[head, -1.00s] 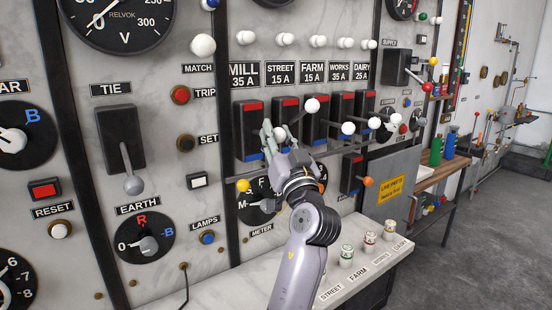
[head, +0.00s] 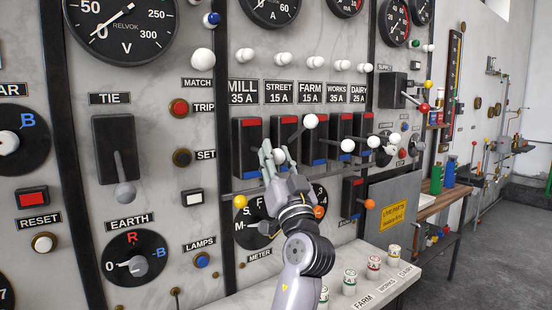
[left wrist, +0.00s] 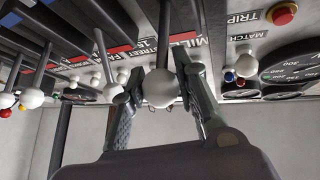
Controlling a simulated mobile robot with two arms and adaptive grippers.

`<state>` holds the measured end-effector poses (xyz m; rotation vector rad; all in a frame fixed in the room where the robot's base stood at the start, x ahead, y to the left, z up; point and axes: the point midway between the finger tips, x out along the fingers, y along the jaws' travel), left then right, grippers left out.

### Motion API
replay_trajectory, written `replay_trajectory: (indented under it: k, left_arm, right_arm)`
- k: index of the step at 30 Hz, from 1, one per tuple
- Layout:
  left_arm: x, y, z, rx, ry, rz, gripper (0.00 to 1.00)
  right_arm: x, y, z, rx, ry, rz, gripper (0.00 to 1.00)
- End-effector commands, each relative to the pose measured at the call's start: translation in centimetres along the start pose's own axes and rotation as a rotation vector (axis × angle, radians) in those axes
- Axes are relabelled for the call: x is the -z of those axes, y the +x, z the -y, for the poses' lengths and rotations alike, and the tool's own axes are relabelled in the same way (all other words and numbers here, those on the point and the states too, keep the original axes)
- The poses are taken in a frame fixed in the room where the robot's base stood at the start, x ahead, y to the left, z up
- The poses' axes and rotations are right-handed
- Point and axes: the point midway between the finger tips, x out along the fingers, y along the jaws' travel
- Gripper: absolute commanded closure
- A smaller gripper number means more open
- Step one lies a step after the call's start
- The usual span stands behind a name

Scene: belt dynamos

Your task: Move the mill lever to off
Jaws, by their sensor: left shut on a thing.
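The mill lever's black block (head: 247,146), red at the top and blue at the bottom, is the leftmost in a row of switches under the label MILL 35 A (head: 243,91). Its white ball knob (head: 280,156) stands out in front of the block. My left gripper (head: 273,158) is shut on this knob. In the left wrist view the knob (left wrist: 160,88) sits between the two fingers, its rod running up to the panel. The fingers cover part of the block in the head view. My right gripper is not in view.
The neighbouring lever knob (head: 310,121) stands close on the right and higher. Other white knobs (head: 347,145) follow further right. A yellow knob (head: 240,195) and an orange knob (head: 319,212) are below, near the hand. A ledge with several small jars (head: 350,282) is lower down.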

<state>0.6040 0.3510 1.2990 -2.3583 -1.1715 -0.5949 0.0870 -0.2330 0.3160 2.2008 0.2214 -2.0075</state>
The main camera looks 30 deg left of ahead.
Motion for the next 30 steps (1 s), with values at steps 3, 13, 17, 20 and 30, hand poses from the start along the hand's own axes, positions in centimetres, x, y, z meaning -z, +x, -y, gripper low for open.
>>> replay_trajectory:
  k: [3,13,17,20,30]
  left_arm:
    - [0.0,-0.1,-0.1,-0.001,0.000,0.001,0.66]
    - [0.0,0.0,0.0,0.000,0.000,0.000,0.51]
    - [0.0,0.0,0.0,0.000,0.000,0.000,0.51]
    - [0.0,-0.3,0.0,-0.001,0.000,0.000,0.51]
    - [-0.1,-6.1,-0.1,-0.005,0.000,0.002,0.51]
  right_arm:
    - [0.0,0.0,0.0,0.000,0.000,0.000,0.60]
    - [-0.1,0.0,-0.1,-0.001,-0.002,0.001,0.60]
    - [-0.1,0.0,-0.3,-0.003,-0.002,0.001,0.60]
    - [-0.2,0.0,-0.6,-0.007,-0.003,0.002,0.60]
    - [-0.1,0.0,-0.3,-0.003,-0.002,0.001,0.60]
